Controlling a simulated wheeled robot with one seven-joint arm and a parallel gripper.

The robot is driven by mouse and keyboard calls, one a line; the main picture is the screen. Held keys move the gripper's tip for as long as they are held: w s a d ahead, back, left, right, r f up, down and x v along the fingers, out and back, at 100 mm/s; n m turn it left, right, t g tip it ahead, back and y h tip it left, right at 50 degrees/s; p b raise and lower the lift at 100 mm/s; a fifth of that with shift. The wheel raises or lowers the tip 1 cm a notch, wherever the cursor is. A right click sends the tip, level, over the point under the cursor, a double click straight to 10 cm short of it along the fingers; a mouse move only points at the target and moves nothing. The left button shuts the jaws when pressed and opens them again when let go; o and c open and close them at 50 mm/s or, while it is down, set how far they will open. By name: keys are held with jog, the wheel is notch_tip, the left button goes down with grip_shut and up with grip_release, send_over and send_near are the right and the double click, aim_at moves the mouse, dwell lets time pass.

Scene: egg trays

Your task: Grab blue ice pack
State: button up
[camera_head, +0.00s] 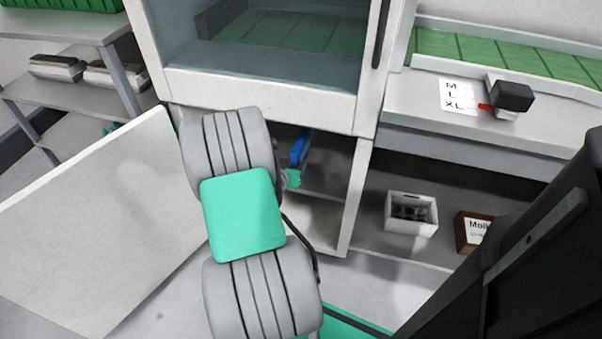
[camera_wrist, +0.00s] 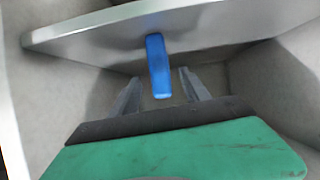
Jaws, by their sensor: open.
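The blue ice pack (camera_head: 299,148) stands out inside the open lower cabinet in the head view, partly hidden by my arm. In the wrist view the ice pack (camera_wrist: 158,66) is a slim blue block lying on a grey shelf, its near end reaching past the shelf's front edge. My gripper (camera_wrist: 158,92) is open, with one finger on each side of the pack's near end in the picture. I cannot tell whether the fingers touch it. In the head view my arm hides most of the gripper.
The open cabinet door (camera_head: 90,225) spreads to the left of my arm. The cabinet shelf (camera_wrist: 215,35) and side walls close in around the gripper. A white box (camera_head: 411,214) and a brown labelled box (camera_head: 472,232) stand on a lower shelf at right.

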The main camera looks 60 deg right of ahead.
aim_at(299, 149)
jog(key=shift+w+d+r+h, duration=0.1)
jog(key=shift+w+d+h, duration=0.1)
jog(key=shift+d+h, duration=0.15)
jog(key=shift+d+m, duration=0.3)
jog(key=shift+d, duration=0.05)
jog(key=b+x, duration=0.1)
jog(key=x, duration=0.3)
jog(key=b+x, duration=0.1)
jog(key=x, duration=0.1)
jog(key=shift+d+r+b, duration=0.2)
jog(key=shift+d+b, duration=0.1)
jog(key=shift+d, duration=0.1)
jog(key=shift+w+d, duration=0.1)
jog(key=shift+d, duration=0.2)
jog(key=shift+c, duration=0.5)
grip_shut()
jog(key=shift+r, duration=0.1)
